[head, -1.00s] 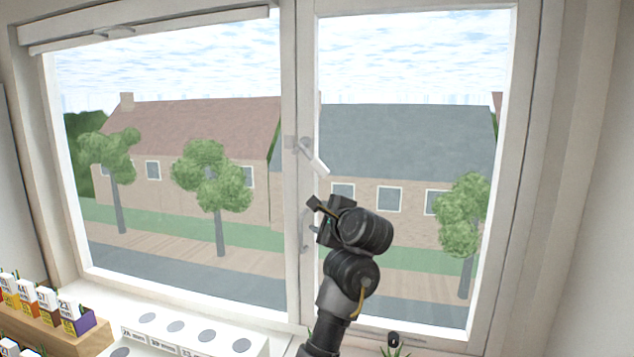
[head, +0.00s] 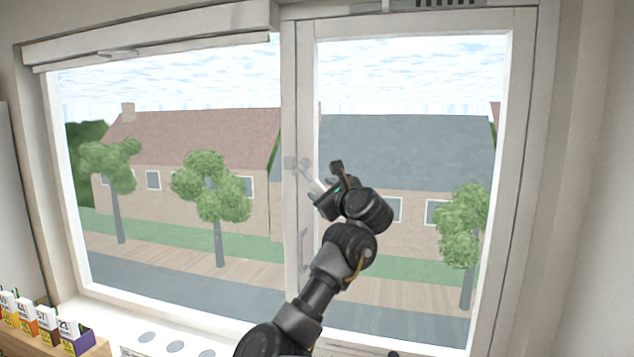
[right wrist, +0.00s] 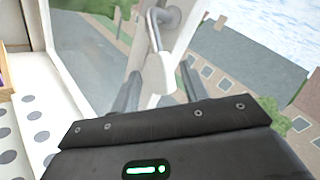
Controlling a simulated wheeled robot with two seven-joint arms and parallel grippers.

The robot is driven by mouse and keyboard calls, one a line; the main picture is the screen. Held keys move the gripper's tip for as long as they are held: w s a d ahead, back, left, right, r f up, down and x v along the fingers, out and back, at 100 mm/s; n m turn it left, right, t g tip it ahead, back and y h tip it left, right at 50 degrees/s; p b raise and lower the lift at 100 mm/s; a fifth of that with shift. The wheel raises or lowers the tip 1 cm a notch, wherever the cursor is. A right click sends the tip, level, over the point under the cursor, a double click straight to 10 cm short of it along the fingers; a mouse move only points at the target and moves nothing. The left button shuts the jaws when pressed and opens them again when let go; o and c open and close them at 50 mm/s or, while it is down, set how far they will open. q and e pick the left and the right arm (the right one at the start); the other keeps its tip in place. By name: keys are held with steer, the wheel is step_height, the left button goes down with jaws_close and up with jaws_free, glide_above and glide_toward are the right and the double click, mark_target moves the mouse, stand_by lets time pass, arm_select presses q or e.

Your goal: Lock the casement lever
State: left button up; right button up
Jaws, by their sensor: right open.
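The casement lever (head: 312,180) is a pale handle on the upright between the two window panes. It slants down to the right from its mount, and its end is partly hidden behind my gripper in the head view. My right gripper (head: 326,180) is open at the lever's lower end. In the right wrist view the lever's white grip (right wrist: 158,74) stands between the two dark fingers (right wrist: 160,88), with its metal neck beyond them. I cannot tell whether a finger touches it. My left gripper is not in view.
A second small handle (head: 303,248) sits lower on the same upright. A wooden box of labelled cards (head: 50,338) and a white panel with grey discs (head: 175,346) are at the lower left. The right casement frame (head: 497,200) is beside my arm.

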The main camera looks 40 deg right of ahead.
mark_target(320, 188)
steer(key=shift+p+x, duration=0.65)
steer(key=shift+x, duration=1.2)
jaws_close()
